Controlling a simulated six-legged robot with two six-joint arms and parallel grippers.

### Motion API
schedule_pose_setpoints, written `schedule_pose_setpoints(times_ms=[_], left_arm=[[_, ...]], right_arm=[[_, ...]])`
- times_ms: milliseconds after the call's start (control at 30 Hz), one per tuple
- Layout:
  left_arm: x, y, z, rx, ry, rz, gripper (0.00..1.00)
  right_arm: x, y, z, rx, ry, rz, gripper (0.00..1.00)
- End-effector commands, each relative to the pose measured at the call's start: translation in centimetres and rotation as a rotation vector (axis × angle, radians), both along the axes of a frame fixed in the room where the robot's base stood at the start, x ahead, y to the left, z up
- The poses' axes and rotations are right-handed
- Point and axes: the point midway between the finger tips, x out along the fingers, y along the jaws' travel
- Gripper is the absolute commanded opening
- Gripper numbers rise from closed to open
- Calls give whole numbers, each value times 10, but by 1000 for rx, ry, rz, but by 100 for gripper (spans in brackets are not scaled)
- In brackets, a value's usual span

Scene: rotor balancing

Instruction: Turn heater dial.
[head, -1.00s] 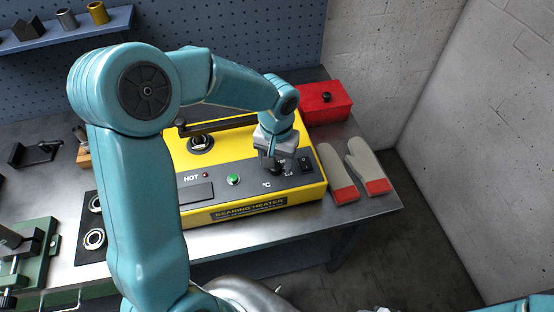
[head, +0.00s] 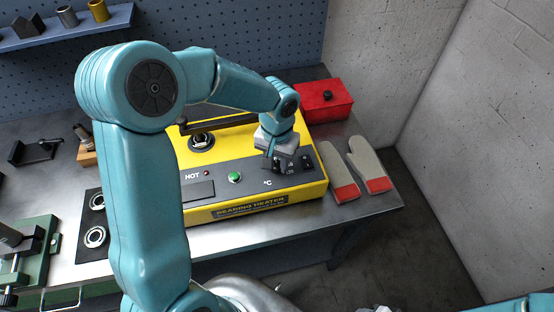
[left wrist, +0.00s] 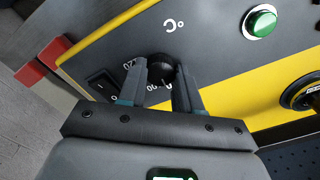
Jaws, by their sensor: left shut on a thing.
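The yellow bearing heater (head: 250,213) stands on the bench with a grey sloped panel. Its black dial (left wrist: 161,68) shows in the left wrist view below the °C mark, with white numbers around it. My left gripper (left wrist: 165,80) is shut on the dial, one finger on each side of it. In the head view the left gripper (head: 275,158) hangs over the right part of the panel and hides the dial. A green button (head: 235,177) and a small red HOT lamp (head: 207,173) are left of it. My right gripper does not show.
A black rocker switch (left wrist: 101,85) sits beside the dial. Grey and red gloves (head: 366,165) and a red box (head: 322,101) lie right of the heater. A black bar (head: 225,123) lies across the heater's back. A green vise (head: 33,250) stands at the left.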

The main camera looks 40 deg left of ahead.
Motion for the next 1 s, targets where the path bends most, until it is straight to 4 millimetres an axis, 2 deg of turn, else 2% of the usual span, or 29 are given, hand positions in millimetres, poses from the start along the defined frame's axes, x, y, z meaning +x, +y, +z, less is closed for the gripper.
schedule_pose_setpoints(times_ms=[600, 1000], left_arm=[[0, 0, 1, 2, 0, -451, 3], [0, 0, 2, 2, -1, -613, 3]], right_arm=[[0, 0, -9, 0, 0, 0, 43], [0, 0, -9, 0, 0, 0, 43]])
